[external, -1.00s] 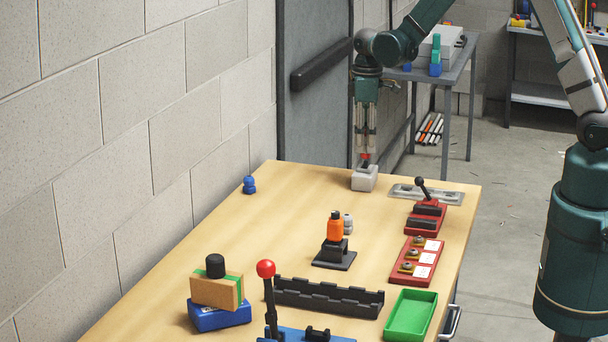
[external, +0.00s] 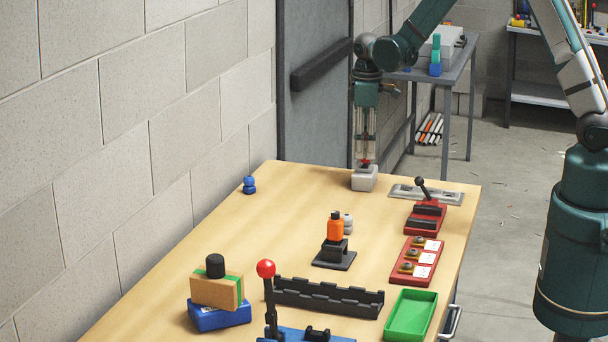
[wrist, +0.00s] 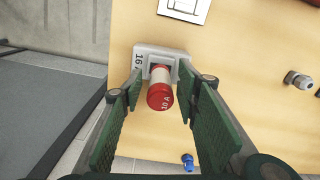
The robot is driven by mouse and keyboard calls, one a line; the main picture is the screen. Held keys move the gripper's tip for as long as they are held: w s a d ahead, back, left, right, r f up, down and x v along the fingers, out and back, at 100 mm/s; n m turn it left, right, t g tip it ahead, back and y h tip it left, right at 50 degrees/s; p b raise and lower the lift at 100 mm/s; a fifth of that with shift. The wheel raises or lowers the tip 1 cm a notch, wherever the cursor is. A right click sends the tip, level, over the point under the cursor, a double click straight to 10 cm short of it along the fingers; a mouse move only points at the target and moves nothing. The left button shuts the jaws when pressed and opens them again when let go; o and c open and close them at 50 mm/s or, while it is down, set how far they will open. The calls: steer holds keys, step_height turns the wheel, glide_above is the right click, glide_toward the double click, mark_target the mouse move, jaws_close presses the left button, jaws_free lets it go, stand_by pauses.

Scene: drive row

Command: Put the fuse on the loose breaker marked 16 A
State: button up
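The fuse (wrist: 160,92) is a cylinder with a red top cap lettered 10 A and a pale band. It stands on the light grey breaker (wrist: 143,66), which shows 16 on its face. In the external view the breaker (external: 364,179) sits at the far end of the table, with a bit of the fuse's red (external: 365,162) above it. My gripper (wrist: 160,98) is open. Its green-padded fingers stand on either side of the fuse, with gaps visible in the wrist view. The fuse's lower end is partly hidden behind its cap, so how deep it sits cannot be told.
A metal plate (external: 452,197) and a red block with a black lever (external: 425,220) lie right of the breaker. A blue knob-shaped piece (external: 249,185) is near the wall edge. An orange piece on a black stand (external: 335,228) is nearer. The table between is clear.

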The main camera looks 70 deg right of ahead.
steer(key=shift+r, duration=0.15)
steer(key=shift+r, duration=6.05)
steer(key=shift+s+a+r, duration=0.1)
steer(key=shift+a+r, duration=0.1)
steer(key=shift+a, duration=0.05)
steer(key=s+a+r+m+t, duration=0.1)
steer(key=s+a+r+t, duration=0.1)
steer(key=s+a+r, duration=0.5)
steer(key=s+a+r+t, duration=0.1)
steer(key=s+a+r, duration=0.3)
steer(key=a+r, duration=0.45)
steer(key=s+a+m+t, duration=0.1)
steer(key=s+a+t, duration=0.3)
steer(key=s+a, duration=0.9)
steer(key=shift+s, duration=1.55)
